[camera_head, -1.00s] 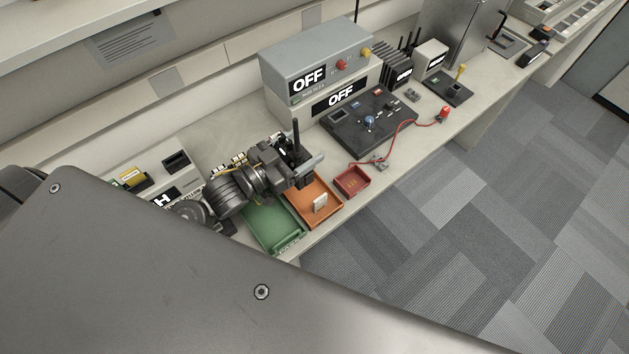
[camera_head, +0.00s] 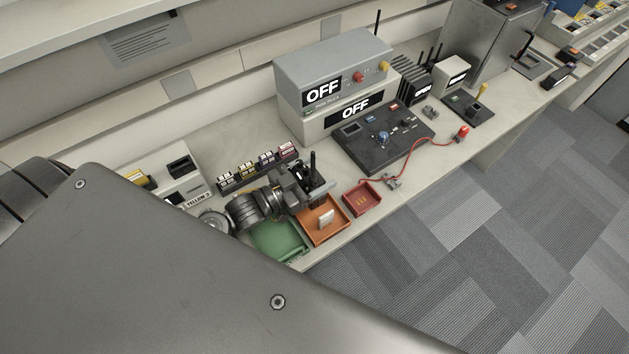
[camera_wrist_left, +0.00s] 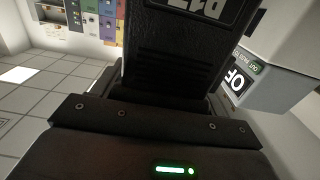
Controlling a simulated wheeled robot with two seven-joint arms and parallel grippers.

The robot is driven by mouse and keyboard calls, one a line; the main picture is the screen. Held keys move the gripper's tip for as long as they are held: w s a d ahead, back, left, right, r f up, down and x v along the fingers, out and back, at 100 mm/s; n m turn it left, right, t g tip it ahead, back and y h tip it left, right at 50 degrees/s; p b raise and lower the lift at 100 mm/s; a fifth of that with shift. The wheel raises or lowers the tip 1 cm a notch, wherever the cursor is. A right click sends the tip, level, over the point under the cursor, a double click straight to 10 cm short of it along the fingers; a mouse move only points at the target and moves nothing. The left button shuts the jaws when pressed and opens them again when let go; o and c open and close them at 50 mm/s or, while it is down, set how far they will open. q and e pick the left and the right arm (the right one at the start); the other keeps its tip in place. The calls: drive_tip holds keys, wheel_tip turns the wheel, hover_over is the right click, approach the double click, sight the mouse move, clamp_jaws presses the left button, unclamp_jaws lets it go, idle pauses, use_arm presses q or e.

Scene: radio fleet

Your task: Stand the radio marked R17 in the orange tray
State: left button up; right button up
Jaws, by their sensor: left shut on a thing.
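My left gripper (camera_head: 318,192) is shut on a dark radio (camera_head: 311,172) with a black antenna pointing up. The radio is roughly upright, just above or behind the back edge of the orange tray (camera_head: 341,229); whether it touches the tray I cannot tell. A pale upright piece (camera_head: 326,219) stands inside the tray. In the left wrist view the black radio body (camera_wrist_left: 182,55) rises from the jaws. Its white-on-black label is cut off at the top edge, so I cannot read the full mark. My right gripper is not in view.
A green tray (camera_head: 278,243) lies left of the orange one and a small red tray (camera_head: 362,198) right of it. Behind are a black panel (camera_head: 370,150) with a red cable and a grey box (camera_head: 335,70) marked OFF. Several small coloured-label units (camera_head: 258,163) stand behind my arm.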

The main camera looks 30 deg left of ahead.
use_arm(q)
wheel_tip(320, 180, down, 4)
drive_tip(key=shift+r+p, duration=0.1)
drive_tip(key=shift+p, duration=0.2)
drive_tip(key=shift+s, duration=0.1)
drive_tip(key=shift+f, duration=0.3)
drive_tip(key=o, duration=1.2)
drive_tip(key=shift+o, duration=0.2)
